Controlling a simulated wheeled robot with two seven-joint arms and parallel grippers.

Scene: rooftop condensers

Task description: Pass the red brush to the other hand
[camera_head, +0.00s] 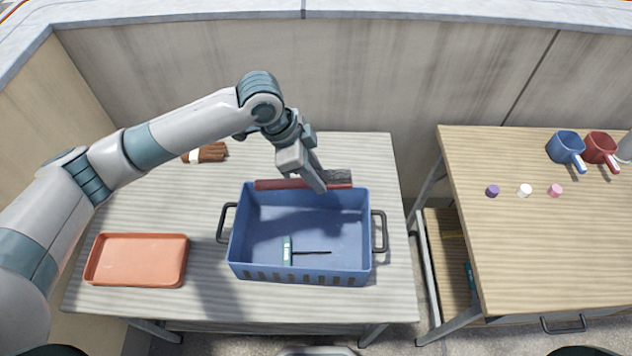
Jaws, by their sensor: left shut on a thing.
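The red brush (273,184) has a long red handle and a grey bristle part at its right end. It lies level across the far rim area of the blue crate (304,276). My left gripper (319,185) reaches down from above and is shut on the red brush near its middle. Whether the brush touches the crate's rim I cannot tell. The fingers hide a part of the brush. My right gripper is not in the picture.
A screwdriver (288,251) lies inside the crate. An orange tray (137,260) is at the table's left front, and a brown bundle (206,152) lies behind.

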